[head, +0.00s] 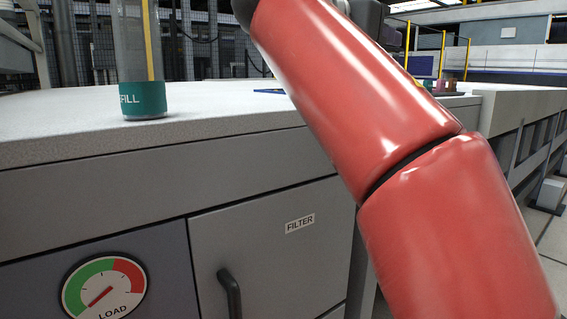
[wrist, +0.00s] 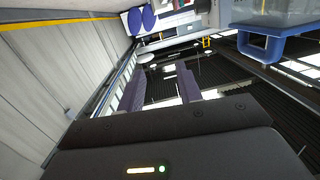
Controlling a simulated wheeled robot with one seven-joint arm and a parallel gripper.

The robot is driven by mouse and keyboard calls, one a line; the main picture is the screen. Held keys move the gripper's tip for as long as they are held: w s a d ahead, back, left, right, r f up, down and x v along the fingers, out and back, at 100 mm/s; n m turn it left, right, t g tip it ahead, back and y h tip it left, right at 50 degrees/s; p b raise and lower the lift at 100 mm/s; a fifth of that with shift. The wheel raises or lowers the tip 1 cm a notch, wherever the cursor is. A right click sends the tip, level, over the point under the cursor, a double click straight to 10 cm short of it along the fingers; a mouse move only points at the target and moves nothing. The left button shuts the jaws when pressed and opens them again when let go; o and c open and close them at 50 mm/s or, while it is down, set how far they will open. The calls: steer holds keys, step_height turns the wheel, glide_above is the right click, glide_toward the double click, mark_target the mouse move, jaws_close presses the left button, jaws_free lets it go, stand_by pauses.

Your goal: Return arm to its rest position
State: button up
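My red arm crosses the right half of the head view and rises to the top edge. My gripper is not visible in the head view; the arm's upper end is cut off there. I see nothing held.
A grey cabinet with a pale worktop (head: 217,119) fills the left. On it stands a clear cylinder with a green band (head: 143,99). The front has a load gauge (head: 104,289), a filter door (head: 270,245) and a dark handle (head: 229,292). Floor shows at far right.

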steer(key=s+d+f+n+g+y+p, duration=0.1)
steer(key=s+d+f+n+y+p, duration=0.2)
steer(key=f, duration=0.5)
steer(key=s+d+f+n+g+y+p, duration=0.1)
steer(key=d+f+n+y+p, duration=0.1)
steer(key=f+n+y, duration=0.45)
steer(key=s+a+f+g+y+p, duration=0.1)
steer(key=s+f+p, duration=0.1)
steer(key=s+f, duration=0.6)
steer(key=s+a+f+g+y+p, duration=0.2)
steer(key=s+f, duration=0.6)
steer(key=f, duration=0.8)
steer(key=shift+s+a+f+n, duration=0.15)
steer(key=shift+s+a+n, duration=0.2)
steer(key=shift+n, duration=0.1)
steer(key=shift+y, duration=0.25)
